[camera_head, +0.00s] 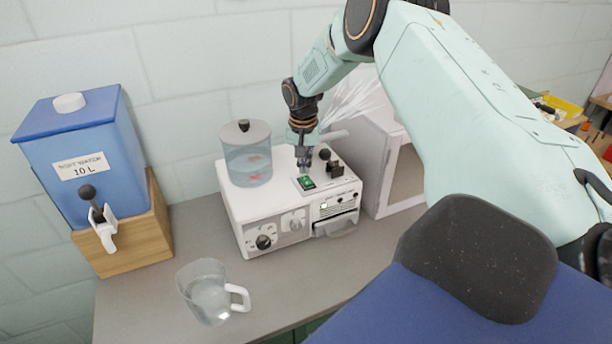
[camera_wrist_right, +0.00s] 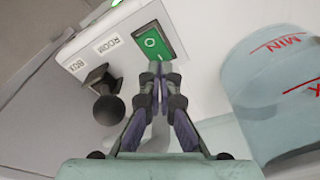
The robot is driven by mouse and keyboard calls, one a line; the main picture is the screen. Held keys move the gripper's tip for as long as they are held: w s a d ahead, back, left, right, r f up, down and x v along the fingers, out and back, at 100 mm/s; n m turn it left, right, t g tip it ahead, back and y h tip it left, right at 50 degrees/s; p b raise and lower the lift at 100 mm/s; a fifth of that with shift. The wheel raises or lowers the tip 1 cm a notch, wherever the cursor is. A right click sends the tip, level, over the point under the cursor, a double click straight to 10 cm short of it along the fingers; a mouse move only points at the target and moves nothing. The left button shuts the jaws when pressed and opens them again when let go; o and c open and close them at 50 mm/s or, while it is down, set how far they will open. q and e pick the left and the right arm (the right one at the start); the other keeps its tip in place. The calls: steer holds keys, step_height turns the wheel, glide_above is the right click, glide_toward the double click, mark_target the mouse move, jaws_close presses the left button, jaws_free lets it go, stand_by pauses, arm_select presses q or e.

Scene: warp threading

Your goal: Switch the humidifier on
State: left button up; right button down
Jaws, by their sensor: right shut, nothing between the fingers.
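The humidifier (camera_head: 275,205) is a white box on the grey bench, with a clear lidded tank (camera_head: 248,165) on its top left. A green rocker switch (camera_head: 306,183) sits on its top panel; in the right wrist view the switch (camera_wrist_right: 152,42) shows a circle mark and a line mark. My right gripper (camera_head: 304,168) is shut and empty, pointing down at the switch. In the right wrist view its fingertips (camera_wrist_right: 160,70) are at the line-marked end; I cannot tell whether they touch. White streaks (camera_head: 352,103) fan out behind the gripper. My left gripper is out of view.
A blue water container (camera_head: 80,150) on a wooden stand is at left. A clear jug (camera_head: 207,292) stands at the front. A white-framed box (camera_head: 385,165) adjoins the humidifier's right.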

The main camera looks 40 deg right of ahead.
mark_target(305, 179)
steer(key=shift+r+p, duration=1.15)
steer(key=shift+r, duration=1.4)
steer(key=shift+f, duration=0.1)
